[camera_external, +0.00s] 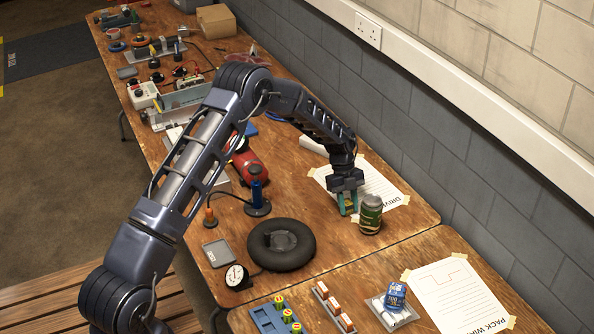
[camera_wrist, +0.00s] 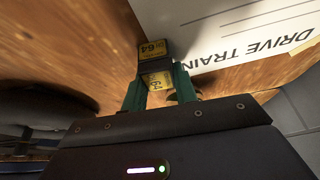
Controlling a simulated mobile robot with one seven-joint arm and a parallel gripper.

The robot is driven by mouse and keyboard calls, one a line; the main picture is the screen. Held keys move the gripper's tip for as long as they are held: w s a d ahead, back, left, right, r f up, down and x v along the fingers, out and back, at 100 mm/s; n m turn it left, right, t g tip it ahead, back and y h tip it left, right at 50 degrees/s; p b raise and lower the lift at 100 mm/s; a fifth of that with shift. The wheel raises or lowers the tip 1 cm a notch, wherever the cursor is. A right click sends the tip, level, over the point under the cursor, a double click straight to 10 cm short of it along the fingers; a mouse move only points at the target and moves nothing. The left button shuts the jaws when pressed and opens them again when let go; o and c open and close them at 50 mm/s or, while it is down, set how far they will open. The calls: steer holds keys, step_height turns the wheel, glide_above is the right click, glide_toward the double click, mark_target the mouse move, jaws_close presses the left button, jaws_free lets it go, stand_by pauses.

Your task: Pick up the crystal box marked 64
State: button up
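The crystal box marked 64 (camera_wrist: 152,49) is small and dark with yellow labels, and shows in the wrist view between the green fingers of my gripper (camera_wrist: 160,85). A second yellow label reading 64 faces the camera. The fingers stand close on both sides of the box; whether they press on it I cannot tell. In the external view my gripper (camera_external: 347,205) points down near the table top, beside the DRIVE TRAIN sheet (camera_external: 378,187). There the box shows only as a small yellowish patch between the fingers. Whether it rests on the table is unclear.
A black round rubber ring (camera_external: 281,245) lies to the front left. A blue pump (camera_external: 257,195) stands left. The wall runs behind.

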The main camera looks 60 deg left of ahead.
steer(key=shift+c, duration=0.6)
steer(key=shift+r, duration=0.15)
